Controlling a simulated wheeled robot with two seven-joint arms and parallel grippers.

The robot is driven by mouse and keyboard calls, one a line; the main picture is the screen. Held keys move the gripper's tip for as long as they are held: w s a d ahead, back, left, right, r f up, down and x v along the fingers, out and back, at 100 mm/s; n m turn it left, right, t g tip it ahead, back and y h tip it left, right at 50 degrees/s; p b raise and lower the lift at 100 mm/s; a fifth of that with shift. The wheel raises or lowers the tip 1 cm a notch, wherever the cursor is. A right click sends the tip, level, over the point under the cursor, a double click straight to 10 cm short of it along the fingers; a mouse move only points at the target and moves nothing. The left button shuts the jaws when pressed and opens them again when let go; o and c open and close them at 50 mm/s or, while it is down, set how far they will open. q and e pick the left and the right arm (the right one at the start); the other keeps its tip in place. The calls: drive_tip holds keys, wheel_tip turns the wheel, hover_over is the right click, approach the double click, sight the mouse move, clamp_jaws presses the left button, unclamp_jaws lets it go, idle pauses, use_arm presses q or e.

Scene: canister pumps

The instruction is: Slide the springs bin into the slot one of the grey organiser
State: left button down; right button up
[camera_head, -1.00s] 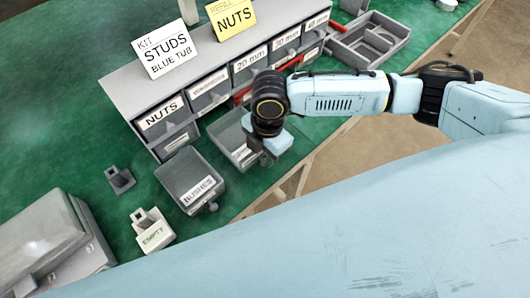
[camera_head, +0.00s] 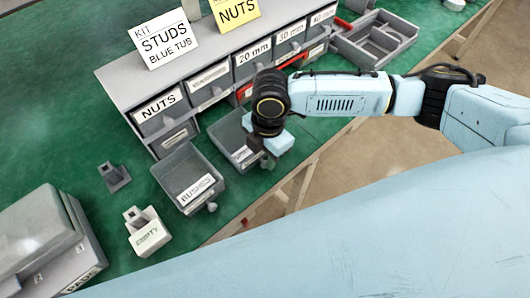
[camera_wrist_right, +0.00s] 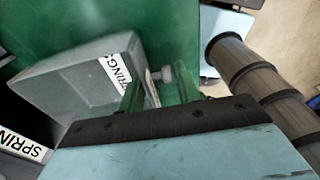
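The springs bin (camera_head: 230,136) is an open grey tray on the green bench, in front of the grey organiser (camera_head: 118,84). My right arm hides part of it in the head view. In the right wrist view the bin (camera_wrist_right: 85,88) shows its white SPRINGS label and a small front knob. My right gripper (camera_head: 268,160) is at the bin's front. In the wrist view its two fingers (camera_wrist_right: 160,88) stand apart, one on each side of the knob; contact is not clear. The organiser has two rows of labelled slots; which is slot one I cannot read. My left gripper is not in view.
A grey BUSHES bin (camera_head: 190,172) stands left of the springs bin. An EMPTY block (camera_head: 147,235), a small grey holder (camera_head: 114,177) and a lidded box (camera_head: 38,240) are further left. A divided tray (camera_head: 375,40) is at the right. Signs stand on the organiser.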

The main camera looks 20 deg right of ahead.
drive_tip(key=o, duration=0.3)
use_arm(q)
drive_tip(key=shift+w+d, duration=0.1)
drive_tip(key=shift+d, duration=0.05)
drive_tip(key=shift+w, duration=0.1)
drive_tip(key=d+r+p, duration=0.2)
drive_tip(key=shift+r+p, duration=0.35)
use_arm(e)
drive_tip(key=r, duration=0.9)
drive_tip(key=d+r, duration=0.1)
drive_tip(key=r, duration=0.3)
drive_tip(key=shift+w+r, duration=0.15)
drive_tip(key=shift+w, duration=0.15)
